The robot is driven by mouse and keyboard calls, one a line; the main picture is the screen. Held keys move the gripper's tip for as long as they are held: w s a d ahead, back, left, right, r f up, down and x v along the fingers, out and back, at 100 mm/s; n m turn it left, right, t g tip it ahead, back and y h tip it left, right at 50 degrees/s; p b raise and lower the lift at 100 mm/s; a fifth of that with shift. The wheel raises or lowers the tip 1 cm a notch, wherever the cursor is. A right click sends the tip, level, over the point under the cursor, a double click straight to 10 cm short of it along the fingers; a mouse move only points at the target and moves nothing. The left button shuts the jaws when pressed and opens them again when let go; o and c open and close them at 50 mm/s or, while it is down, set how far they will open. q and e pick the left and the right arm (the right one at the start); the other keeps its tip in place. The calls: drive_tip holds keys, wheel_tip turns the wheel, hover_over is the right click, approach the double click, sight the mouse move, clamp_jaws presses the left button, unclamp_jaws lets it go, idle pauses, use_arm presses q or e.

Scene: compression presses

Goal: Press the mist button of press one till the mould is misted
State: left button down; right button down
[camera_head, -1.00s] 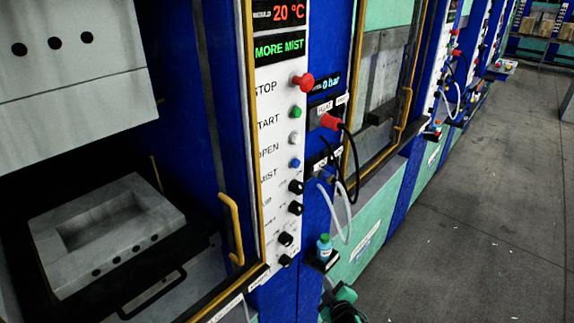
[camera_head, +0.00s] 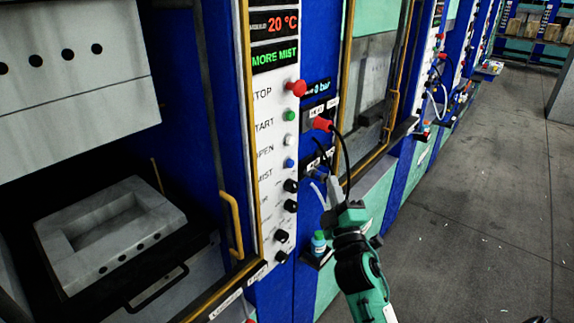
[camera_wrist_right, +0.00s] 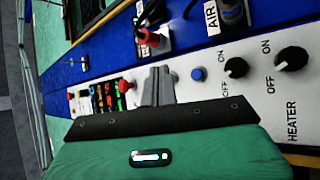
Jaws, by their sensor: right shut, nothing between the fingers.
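The press one panel (camera_head: 265,200) carries a blue button (camera_head: 289,162) beside the MIST label; the button also shows in the right wrist view (camera_wrist_right: 198,74). The display (camera_head: 275,56) reads MORE MIST in green. The lower mould (camera_head: 110,235), a grey block with a rectangular hollow, sits in the open press at left. My right gripper (camera_head: 333,180) is shut and empty, to the right of the panel buttons and apart from the blue one. In the wrist view its fingers (camera_wrist_right: 158,75) stand left of the blue button. My left gripper is not in view.
A red stop button (camera_head: 296,88), a green one, a white one and several black knobs share the panel. A red plug (camera_head: 322,124) with a black cable is close to my right gripper. A small bottle (camera_head: 319,243) stands below. The floor at right is clear.

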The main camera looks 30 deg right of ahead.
sight(290, 163)
drive_tip(key=shift+w, duration=0.1)
idle(0.3)
drive_tip(key=w+a+b, duration=0.1)
drive_tip(key=w+a, duration=0.2)
drive_tip(key=w, duration=0.5)
drive_tip(key=shift+a, duration=0.2)
idle(1.9)
drive_tip(key=shift+w+a, duration=0.15)
drive_tip(key=shift+w, duration=0.25)
drive_tip(key=shift+w+a+b, duration=0.2)
drive_tip(key=shift+w+b, duration=0.25)
idle(0.7)
drive_tip(key=shift+s, duration=0.1)
drive_tip(key=shift+s+d, duration=0.35)
drive_tip(key=shift+s, duration=0.45)
